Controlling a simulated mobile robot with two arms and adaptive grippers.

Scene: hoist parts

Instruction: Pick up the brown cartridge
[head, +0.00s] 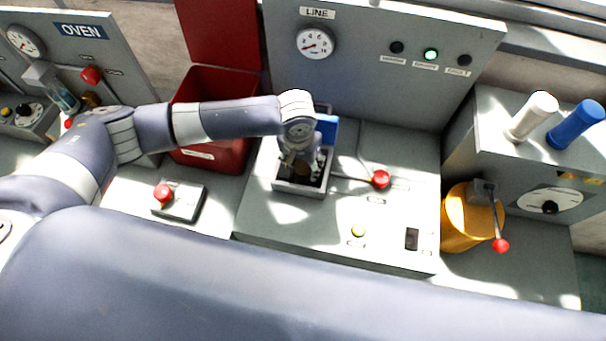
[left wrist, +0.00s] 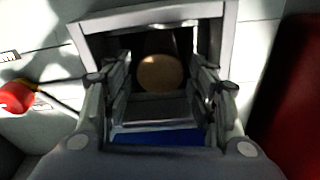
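The brown cartridge (left wrist: 160,73) shows its round tan top inside a grey open-topped box in the left wrist view. In the head view the box (head: 300,189) sits on the grey LINE console, and the cartridge is mostly hidden by my gripper. My left gripper (left wrist: 163,92) points down into the box, with its fingers apart on either side of the cartridge's line. Dark gaps show between the fingers and the cartridge, so it is not clasped. The fingertips' depth is hard to tell. My right gripper is in neither view.
A blue panel (head: 327,130) stands at the box's back. A red-knobbed lever (head: 381,179) is close to its right. A red open bin (head: 212,150) is to the left. A yellow container (head: 470,218) and white and blue cylinders (head: 577,122) are at the right. My large arm link fills the foreground.

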